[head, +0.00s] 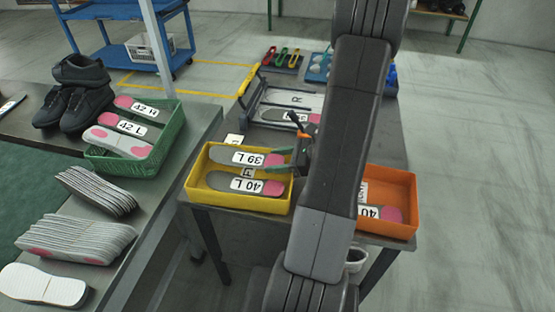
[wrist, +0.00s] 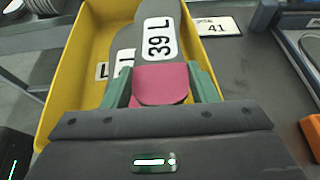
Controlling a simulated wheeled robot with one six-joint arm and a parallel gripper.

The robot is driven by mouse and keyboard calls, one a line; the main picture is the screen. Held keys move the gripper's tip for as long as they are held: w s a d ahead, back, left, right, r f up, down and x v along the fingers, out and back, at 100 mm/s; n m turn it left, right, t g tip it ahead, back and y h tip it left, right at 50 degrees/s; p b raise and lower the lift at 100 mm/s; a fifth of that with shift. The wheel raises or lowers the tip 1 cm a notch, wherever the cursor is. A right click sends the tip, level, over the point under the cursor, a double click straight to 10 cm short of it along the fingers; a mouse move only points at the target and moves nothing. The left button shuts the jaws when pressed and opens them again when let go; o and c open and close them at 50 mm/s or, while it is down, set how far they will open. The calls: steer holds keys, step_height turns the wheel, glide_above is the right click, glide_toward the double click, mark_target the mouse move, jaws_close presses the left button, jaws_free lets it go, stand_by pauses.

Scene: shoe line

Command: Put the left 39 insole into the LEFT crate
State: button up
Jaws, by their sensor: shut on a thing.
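The 39 L insole (head: 226,154) is grey with a pink heel and a white label. It lies level at the yellow crate (head: 191,190), the left one on the table, within its outline in the head view. My gripper (head: 288,160) has its green fingers on either side of the pink heel, at the crate's right side. The wrist view shows the heel (wrist: 162,83) held between the fingers (wrist: 162,90). A 40 L insole (head: 225,181) lies in the same crate, partly under the 39 L insole in the wrist view. I cannot tell whether the held insole touches it.
An orange crate (head: 387,174) with an insole labelled 40 stands to the right, partly behind my arm. A grey frame (head: 292,98) marked R stands behind. A green basket (head: 170,145) with 42 insoles is on the left bench. A card marked 41 (wrist: 215,27) lies beside the yellow crate.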

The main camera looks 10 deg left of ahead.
steer(key=o, duration=1)
steer(key=shift+f, duration=0.1)
steer(key=shift+c, duration=0.2)
steer(key=shift+r+p, duration=0.55)
steer(key=shift+r, duration=0.1)
steer(key=v, duration=1.2)
